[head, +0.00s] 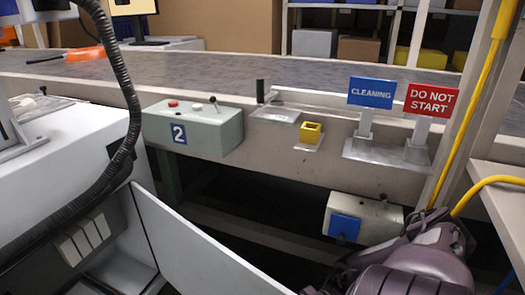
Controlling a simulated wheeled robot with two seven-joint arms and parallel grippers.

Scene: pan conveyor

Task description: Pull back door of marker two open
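A white door panel (200,245) stands out at an angle from the white machine (50,190) on the left, with an open space between them at the bottom. Its lower end is cut off by the frame's bottom edge. A blue "2" label (179,134) is on the grey-green control box (205,130) behind it. My purple-grey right arm (415,265) comes in at the bottom right, to the right of the door. Its fingertips cannot be made out, nor whether they touch the door's edge. My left gripper is not in view.
A conveyor (200,72) crosses behind. Its front rail holds a yellow square holder (311,133), a blue "CLEANING" sign (371,92) and a red "DO NOT START" sign (431,99). A black corrugated hose (122,80) hangs at left. A white box with a blue front (345,225) is low down.

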